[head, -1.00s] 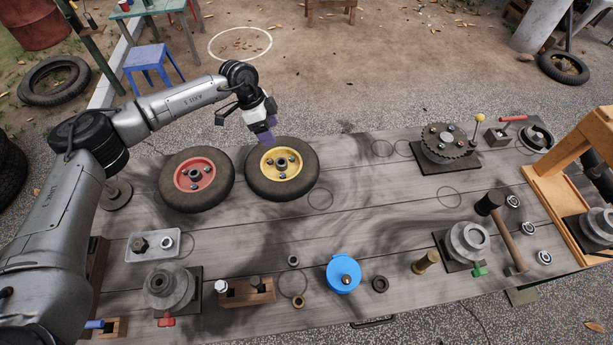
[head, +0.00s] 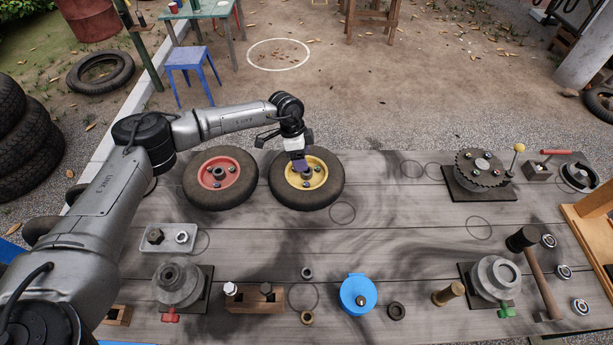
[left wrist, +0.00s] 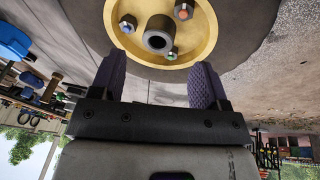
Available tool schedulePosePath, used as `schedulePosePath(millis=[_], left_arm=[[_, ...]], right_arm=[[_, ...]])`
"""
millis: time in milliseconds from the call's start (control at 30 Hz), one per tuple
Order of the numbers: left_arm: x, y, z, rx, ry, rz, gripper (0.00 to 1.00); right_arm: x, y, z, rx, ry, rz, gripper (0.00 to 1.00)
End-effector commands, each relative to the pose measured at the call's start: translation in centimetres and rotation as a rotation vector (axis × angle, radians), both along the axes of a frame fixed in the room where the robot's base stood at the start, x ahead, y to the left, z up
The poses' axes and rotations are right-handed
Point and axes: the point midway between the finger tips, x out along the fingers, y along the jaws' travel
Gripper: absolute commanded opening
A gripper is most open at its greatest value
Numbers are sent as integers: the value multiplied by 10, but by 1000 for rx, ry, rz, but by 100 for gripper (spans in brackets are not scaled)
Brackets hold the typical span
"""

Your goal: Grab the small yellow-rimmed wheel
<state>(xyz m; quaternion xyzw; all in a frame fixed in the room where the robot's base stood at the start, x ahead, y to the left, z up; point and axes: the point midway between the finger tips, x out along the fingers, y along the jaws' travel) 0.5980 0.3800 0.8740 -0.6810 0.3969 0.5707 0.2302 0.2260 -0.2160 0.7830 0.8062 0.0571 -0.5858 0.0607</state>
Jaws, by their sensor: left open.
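The yellow-rimmed wheel (head: 328,185) lies flat on the grey plank bench, its black tyre around a yellow rim with a hub and several bolts. My left gripper (head: 300,165) is over the far-left part of this wheel, pointing down at its rim. In the left wrist view the two purple fingers (left wrist: 155,80) are spread apart with nothing between them. The yellow rim (left wrist: 200,40) and its hub are just ahead of them there. I cannot tell whether the fingertips touch the wheel. My right gripper is not in view.
A red-rimmed wheel (head: 238,190) lies close on the left of the yellow one. A blue round part (head: 352,296), a wooden block (head: 254,301) and a grey flanged part (head: 176,284) stand nearer the front. The bench right of the yellow wheel is mostly clear.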

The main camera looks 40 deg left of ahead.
Motion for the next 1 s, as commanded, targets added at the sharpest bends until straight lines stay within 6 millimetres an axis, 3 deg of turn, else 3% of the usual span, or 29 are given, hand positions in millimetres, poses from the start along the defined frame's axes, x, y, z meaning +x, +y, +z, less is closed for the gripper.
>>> schedulePosePath(millis=[300, 600, 1000], left_arm=[[-1, -12, -40, -1, 1, -1, 69], [-1, -13, -45, -1, 1, 0, 69], [-1, -13, -45, -1, 0, -1, 32]], right_arm=[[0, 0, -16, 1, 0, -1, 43], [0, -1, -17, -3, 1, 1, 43], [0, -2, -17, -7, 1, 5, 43]])
